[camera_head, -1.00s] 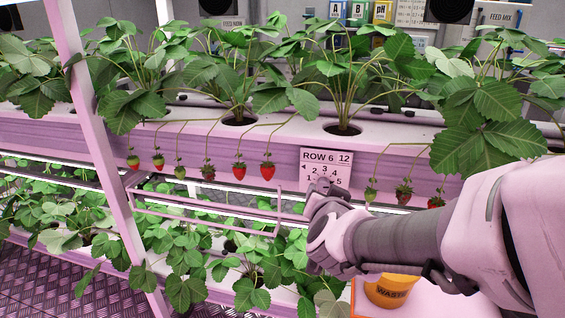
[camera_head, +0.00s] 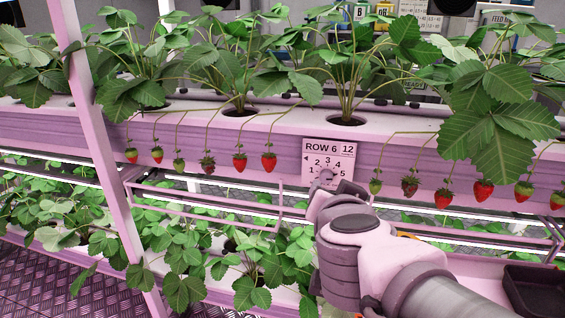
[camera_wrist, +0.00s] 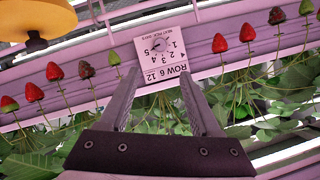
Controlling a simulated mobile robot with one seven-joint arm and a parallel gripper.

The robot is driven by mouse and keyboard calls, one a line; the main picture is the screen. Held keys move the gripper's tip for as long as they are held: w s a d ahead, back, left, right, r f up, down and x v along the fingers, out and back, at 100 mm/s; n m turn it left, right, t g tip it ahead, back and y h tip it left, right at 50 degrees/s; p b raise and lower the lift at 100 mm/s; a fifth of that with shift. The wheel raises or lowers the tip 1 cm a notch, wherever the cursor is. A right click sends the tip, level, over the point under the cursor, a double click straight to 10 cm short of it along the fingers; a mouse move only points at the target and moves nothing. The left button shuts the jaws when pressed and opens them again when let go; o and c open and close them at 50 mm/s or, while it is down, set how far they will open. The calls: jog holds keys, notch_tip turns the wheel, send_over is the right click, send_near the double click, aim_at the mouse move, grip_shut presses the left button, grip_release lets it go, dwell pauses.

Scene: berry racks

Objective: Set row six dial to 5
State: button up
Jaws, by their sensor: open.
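The row six plate (camera_head: 328,160) is a pale card reading "ROW 6 12", with numbers 1 to 5 around a small grey dial (camera_head: 325,176), fixed on the rack's front rail. The plate shows upside down in the wrist view (camera_wrist: 160,68), with the dial (camera_wrist: 159,45) on it beyond my fingertips. I cannot tell which number the dial's pointer marks. My gripper (camera_wrist: 161,76) is open and empty, its two fingers apart and pointing at the plate. In the head view my gripper (camera_head: 345,188) is just below and right of the dial, partly covering the plate's lower edge.
Ripe and unripe strawberries (camera_head: 239,162) hang along the rail on both sides of the plate. Large leaves (camera_head: 500,110) overhang at right. A pink rack post (camera_head: 95,150) stands at left. An orange-yellow container (camera_wrist: 35,20) shows in the wrist view. A dark tray (camera_head: 535,290) is at lower right.

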jog(key=shift+v, duration=0.9)
